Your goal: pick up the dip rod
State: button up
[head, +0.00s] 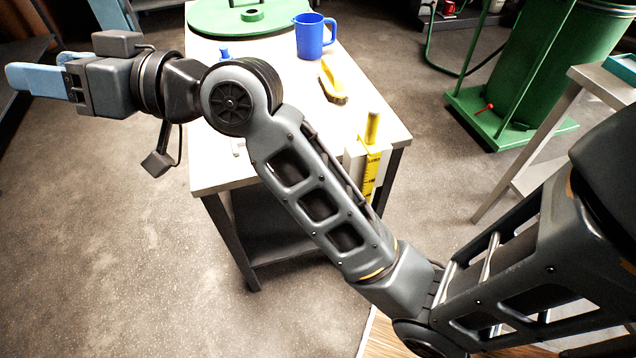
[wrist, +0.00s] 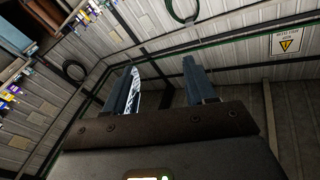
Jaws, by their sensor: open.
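The yellow dip rod (head: 372,160) stands upright at the near right corner of the table, with a plain yellow grip on top and dark scale marks below. It is against a pale block or holder; I cannot tell how it is held. My forearm passes close to its left and hides part of that corner. My gripper (head: 40,78) is stretched out to the far left, beyond the table's left edge and well away from the rod. In the wrist view its two blue fingers (wrist: 160,72) are apart with nothing between them, and the rod does not show.
The pale table (head: 225,180) carries a blue jug (head: 311,36), a yellow brush (head: 331,82) and a green round lid (head: 250,18). A green drum (head: 545,75) and a side bench (head: 600,75) stand right. Open floor lies left and in front of the table.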

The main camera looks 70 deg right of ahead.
jog(key=w+d+n+g+y, duration=0.1)
jog(key=d+n+g, duration=0.1)
jog(key=d+n, duration=0.1)
jog(key=n+g+h, duration=0.2)
jog(key=g+h, duration=0.4)
jog(key=g, duration=1)
send_over(373, 125)
jog(key=d, duration=0.1)
jog(key=f, duration=1.7)
jog(key=shift+w+d+f, duration=0.15)
jog(key=shift+w, duration=0.1)
notch_tip(373, 125, down, 7)
jog(key=shift+s+f, duration=0.15)
jog(key=shift+f, duration=0.05)
grip_shut()
